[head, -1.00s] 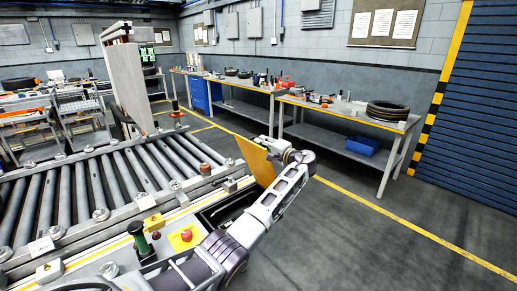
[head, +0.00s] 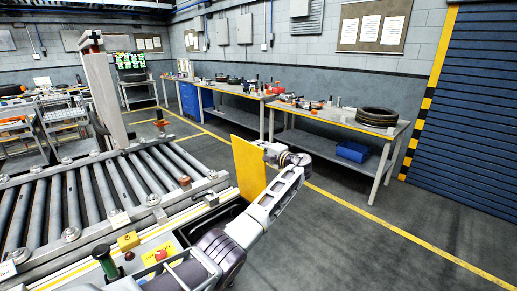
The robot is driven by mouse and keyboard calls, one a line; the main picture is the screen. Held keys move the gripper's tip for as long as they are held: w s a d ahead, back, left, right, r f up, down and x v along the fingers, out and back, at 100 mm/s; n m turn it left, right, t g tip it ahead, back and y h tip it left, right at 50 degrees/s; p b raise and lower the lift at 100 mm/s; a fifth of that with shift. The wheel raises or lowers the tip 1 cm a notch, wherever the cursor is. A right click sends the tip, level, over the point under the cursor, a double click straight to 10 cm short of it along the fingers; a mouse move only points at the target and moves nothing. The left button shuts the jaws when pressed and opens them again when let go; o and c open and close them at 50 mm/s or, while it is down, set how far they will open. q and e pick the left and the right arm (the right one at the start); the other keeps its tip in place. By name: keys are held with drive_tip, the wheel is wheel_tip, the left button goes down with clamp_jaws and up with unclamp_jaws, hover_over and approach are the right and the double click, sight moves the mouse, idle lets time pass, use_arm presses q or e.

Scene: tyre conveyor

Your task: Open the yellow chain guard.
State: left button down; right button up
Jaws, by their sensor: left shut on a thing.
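The yellow chain guard (head: 248,170) is a flat yellow panel standing roughly upright at the near right end of the roller conveyor. A dark opening (head: 212,216) shows in the conveyor side beside it. My left arm reaches in from the bottom, and my left gripper (head: 268,152) is at the guard's upper right edge, shut on it. The fingertips are partly hidden by the panel and the wrist. My right gripper is not in the head view.
A workbench with tyres (head: 376,117) stands behind. The floor at right is clear.

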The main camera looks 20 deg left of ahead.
use_arm(q)
drive_tip(key=c, duration=1.5)
unclamp_jaws()
drive_tip(key=shift+d+r, duration=0.15)
drive_tip(key=shift+r, duration=0.15)
drive_tip(key=shift+o, duration=0.2)
drive_tip(key=v, duration=0.7)
drive_tip(key=shift+f, duration=0.3)
drive_tip(key=shift+s+d, duration=0.1)
drive_tip(key=shift+d, duration=0.05)
